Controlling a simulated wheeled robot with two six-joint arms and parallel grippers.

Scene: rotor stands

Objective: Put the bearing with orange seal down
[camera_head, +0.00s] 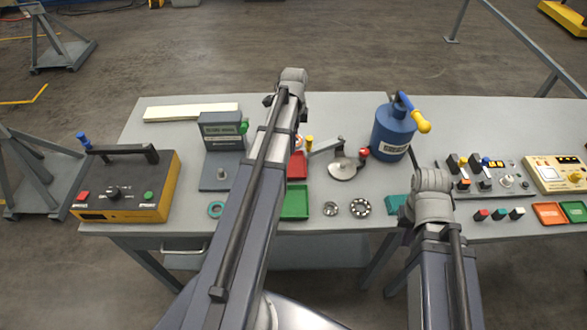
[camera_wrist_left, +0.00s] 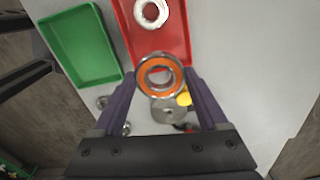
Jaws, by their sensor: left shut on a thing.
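The bearing with orange seal (camera_wrist_left: 147,83) is a steel ring with an orange face, seen face-on in the left wrist view. My left gripper (camera_wrist_left: 161,79) is shut on it, one dark finger at each side. In that view the bearing overlaps the end of the red tray (camera_wrist_left: 181,38); its height above the tray is unclear. The red tray also shows in the head view (camera_head: 297,166), partly hidden by my left arm. In the head view my arm hides most of the left gripper and the bearing. My right gripper is not in view.
A silver bearing (camera_wrist_left: 150,13) lies in the red tray. A green tray (camera_wrist_left: 80,45) sits beside it. Two loose bearings (camera_head: 361,207) (camera_head: 330,209) and a teal ring (camera_head: 216,209) lie near the table's front edge. A blue canister (camera_head: 391,132) stands behind right.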

